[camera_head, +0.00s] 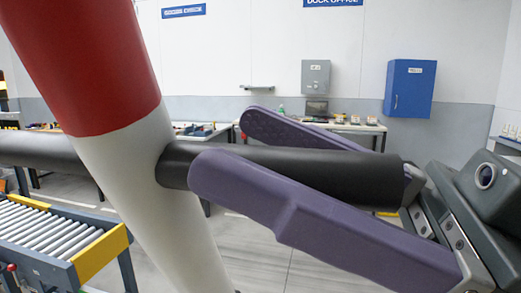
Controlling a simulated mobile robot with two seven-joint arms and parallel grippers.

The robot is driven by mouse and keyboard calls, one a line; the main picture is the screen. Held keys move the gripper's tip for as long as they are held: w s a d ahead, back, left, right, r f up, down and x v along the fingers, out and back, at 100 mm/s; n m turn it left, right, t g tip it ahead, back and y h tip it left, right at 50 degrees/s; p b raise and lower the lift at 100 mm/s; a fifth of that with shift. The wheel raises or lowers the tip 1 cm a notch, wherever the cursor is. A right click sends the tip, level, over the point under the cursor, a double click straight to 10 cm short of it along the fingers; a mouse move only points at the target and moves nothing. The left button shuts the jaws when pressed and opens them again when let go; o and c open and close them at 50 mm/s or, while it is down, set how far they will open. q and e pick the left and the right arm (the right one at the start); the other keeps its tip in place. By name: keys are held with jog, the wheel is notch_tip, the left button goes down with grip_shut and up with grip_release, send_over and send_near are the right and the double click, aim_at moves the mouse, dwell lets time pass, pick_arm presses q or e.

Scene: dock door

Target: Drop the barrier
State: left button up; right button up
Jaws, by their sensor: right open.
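The barrier pole (107,62), banded red and white, stands very close and tilted, running from the upper left down to the bottom centre. A dark round bar (285,168) crosses it and sticks out on both sides. My right gripper (228,147) comes in from the right with two purple fingers. The fingers are open, one on the near side of the bar and one on the far side. The bar's right end lies close to the gripper's palm. I cannot tell whether a finger touches the bar. The pole's ends are out of view. My left gripper is not in view.
A roller conveyor (50,235) with yellow ends stands at the lower left. Work tables (357,127) with small items line the back wall, below a blue cabinet (409,88) and a grey box (316,77). Bare floor lies below the gripper.

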jog(key=shift+s+d+f, duration=0.1)
jog(key=shift+d+f, duration=0.15)
jog(key=b+v, duration=0.4)
jog(key=v, duration=0.5)
jog(key=shift+d, duration=0.2)
